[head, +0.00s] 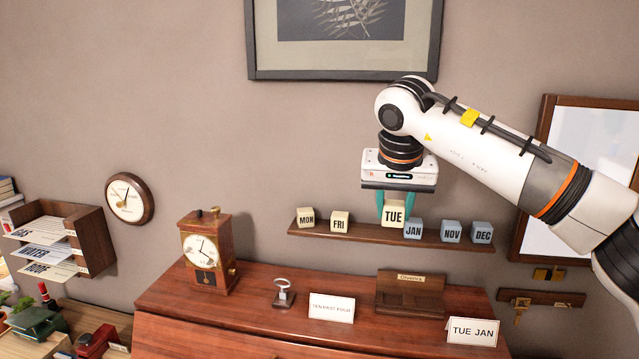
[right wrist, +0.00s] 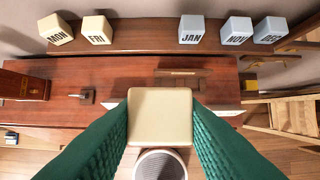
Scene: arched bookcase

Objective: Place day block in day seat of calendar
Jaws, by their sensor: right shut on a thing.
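My right gripper (head: 394,200) is shut on the cream TUE block (head: 394,214). It holds the block in front of the wall shelf, between the FRI block (head: 340,222) and the blue JAN block (head: 413,230). In the right wrist view the TUE block (right wrist: 160,117) sits between the two green fingers, clear of the shelf. The wooden calendar (head: 410,294) stands on the cabinet top, below and slightly right of the gripper; its seats look empty. A card reading TUE JAN (head: 473,331) stands at the cabinet's front right. My left gripper is not in view.
The wall shelf (head: 375,234) also bears the MON (head: 306,217), NOV (head: 451,231) and DEC (head: 482,232) blocks. A wooden clock (head: 208,250), a small metal key on a stand (head: 283,292) and a white card (head: 332,308) stand on the cabinet (head: 255,281).

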